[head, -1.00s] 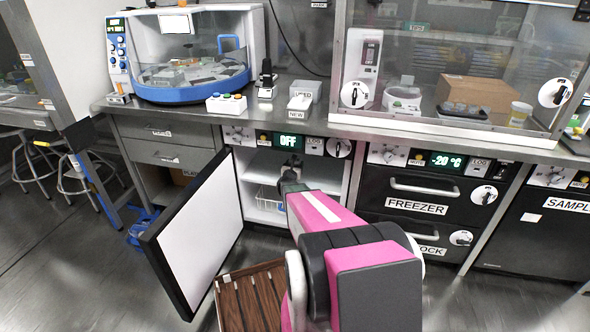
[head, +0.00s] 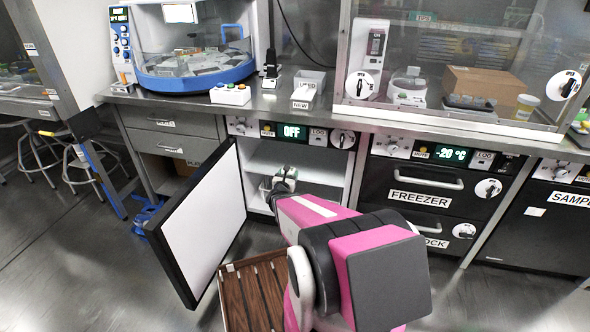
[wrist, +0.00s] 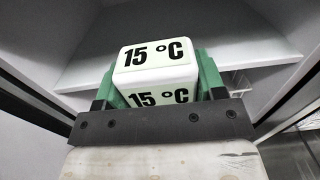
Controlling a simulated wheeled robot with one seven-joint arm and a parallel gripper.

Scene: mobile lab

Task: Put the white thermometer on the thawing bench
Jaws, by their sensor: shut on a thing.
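A white block-shaped thermometer (wrist: 155,66) with black "15 °C" labels fills the middle of the wrist view. My gripper (wrist: 158,80) is shut on it, with green fingers on its left and right sides. In the head view my gripper (head: 285,177) is at the opening of the open cabinet under the counter, and the thermometer is too small there to make out well. A brown slatted wooden surface (head: 252,298) stands low in front of the cabinet, partly hidden by my arm. I cannot tell whether it is the thawing bench.
The white-faced cabinet door (head: 203,225) stands open to the left of my arm. A cabinet shelf (head: 300,166) is behind my gripper. The freezer drawers (head: 415,190) are to the right. The steel counter (head: 190,105) above holds a blue-based machine (head: 190,75) and small items.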

